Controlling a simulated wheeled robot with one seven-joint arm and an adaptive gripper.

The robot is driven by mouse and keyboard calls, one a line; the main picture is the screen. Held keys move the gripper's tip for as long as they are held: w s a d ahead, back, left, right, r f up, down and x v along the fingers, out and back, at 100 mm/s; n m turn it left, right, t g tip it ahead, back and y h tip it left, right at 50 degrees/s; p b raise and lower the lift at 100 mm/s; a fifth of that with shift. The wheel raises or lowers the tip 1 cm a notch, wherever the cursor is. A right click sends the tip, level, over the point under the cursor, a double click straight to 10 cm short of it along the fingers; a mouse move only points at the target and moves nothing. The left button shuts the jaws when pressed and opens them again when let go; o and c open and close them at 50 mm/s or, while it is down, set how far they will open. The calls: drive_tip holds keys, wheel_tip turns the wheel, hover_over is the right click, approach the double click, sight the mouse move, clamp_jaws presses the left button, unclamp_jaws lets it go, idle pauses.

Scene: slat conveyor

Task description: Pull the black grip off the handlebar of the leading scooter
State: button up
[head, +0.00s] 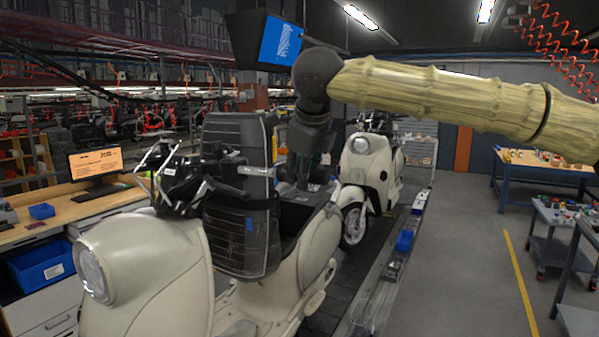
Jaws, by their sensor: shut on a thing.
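The leading scooter (150,265) is cream-coloured and stands closest, at the lower left, with its round headlamp facing left. Its handlebar (257,171) shows a bare silver stretch running right from the dark controls. I cannot tell whether the grip still touches the bar.
A second cream scooter (368,170) stands farther back on the line. A workbench with a monitor (97,165) is at left.

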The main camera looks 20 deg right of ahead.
drive_tip(key=shift+s+d, duration=0.3)
drive_tip(key=shift+s, duration=0.2)
drive_tip(key=shift+s+d, duration=0.25)
drive_tip(key=shift+s, duration=0.2)
drive_tip(key=shift+r, duration=0.1)
drive_tip(key=shift+s+d, duration=0.15)
drive_tip(key=shift+s, duration=0.2)
drive_tip(key=shift+w, duration=0.1)
